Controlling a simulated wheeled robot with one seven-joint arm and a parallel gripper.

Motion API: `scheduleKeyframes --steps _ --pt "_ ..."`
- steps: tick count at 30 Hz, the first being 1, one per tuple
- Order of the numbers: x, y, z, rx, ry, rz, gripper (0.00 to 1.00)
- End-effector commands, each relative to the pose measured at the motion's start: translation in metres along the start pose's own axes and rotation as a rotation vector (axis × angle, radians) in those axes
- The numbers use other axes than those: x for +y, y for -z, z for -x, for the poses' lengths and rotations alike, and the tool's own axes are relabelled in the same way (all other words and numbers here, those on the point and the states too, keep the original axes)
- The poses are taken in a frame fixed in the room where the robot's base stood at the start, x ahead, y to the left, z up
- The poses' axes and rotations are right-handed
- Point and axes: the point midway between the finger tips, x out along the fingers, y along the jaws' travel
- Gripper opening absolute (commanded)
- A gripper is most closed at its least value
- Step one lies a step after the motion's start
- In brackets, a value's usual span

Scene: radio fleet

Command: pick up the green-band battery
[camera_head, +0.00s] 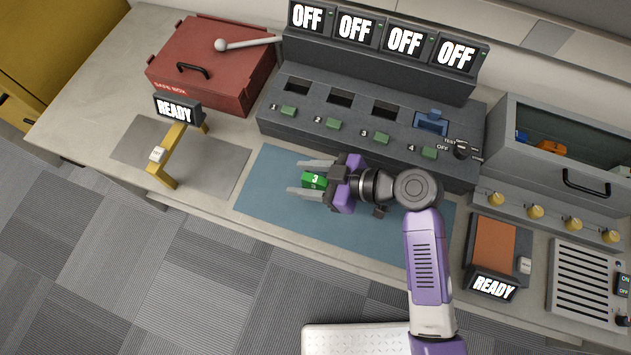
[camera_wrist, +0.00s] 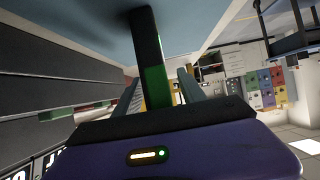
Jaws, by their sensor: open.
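The green-band battery (camera_head: 312,180) is a small dark block with a green band and a number on it, over the blue mat (camera_head: 270,205). My gripper (camera_head: 312,178) is open, with one finger on each side of the battery. In the wrist view the battery (camera_wrist: 156,75) stands out between the two fingers (camera_wrist: 160,95), with its green band towards the palm. I cannot tell whether the fingers touch it. Part of the battery is hidden by my gripper in the head view.
Behind the mat is a charger with numbered slots (camera_head: 340,97) under several OFF displays; slot 4 holds a blue item (camera_head: 431,121). A red safe box (camera_head: 210,65) stands back left. A yellow gate (camera_head: 170,152) with a READY sign is left. An orange pad (camera_head: 494,245) is right.

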Motion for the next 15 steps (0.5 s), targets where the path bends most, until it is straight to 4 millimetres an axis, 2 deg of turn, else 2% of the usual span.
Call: scheduleKeyframes --steps 5,12,15 --pt "-0.0001 -0.0003 -0.0003 0.000 0.000 0.000 0.48" --pt "-0.0001 -0.0003 -0.0001 0.000 0.000 0.000 0.03" --pt "-0.0001 -0.0003 -0.0001 0.000 0.000 0.000 0.00"
